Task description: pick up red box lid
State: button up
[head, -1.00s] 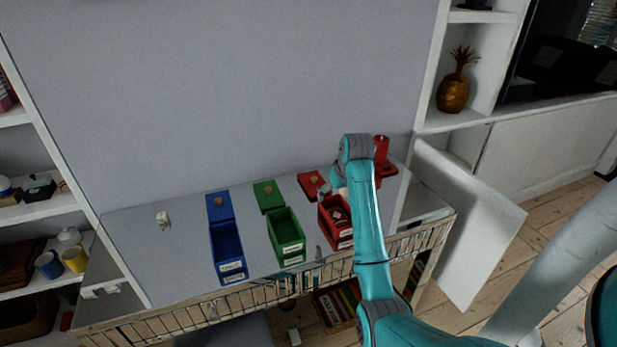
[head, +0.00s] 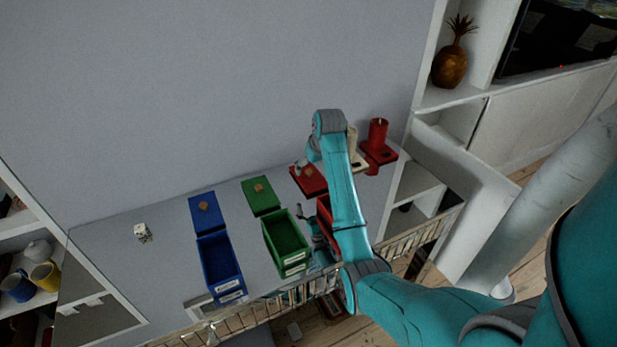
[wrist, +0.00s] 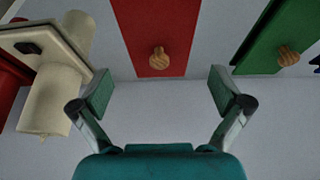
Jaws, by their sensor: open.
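The red box lid (head: 313,183) lies flat on the grey counter, behind the red box (head: 324,217). My arm hides part of both in the head view. In the wrist view the red lid (wrist: 155,25) is at the top middle, with its round wooden knob (wrist: 159,58) towards my gripper. My gripper (wrist: 159,92) is open and empty. The knob is centred between its fingers but beyond the tips, with no visible contact. In the head view only a small part of the gripper shows, beside the lid.
The green lid (head: 261,196) and green box (head: 287,243) stand left of the red set, then the blue lid (head: 211,212) and blue box (head: 219,266). A red candle-like cylinder (head: 377,133) and a cream one (head: 352,141) stand to the right. The left counter is mostly clear.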

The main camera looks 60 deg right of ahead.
aim_at(311, 174)
jog(key=shift+x, duration=2.95)
jog(key=c, duration=0.8)
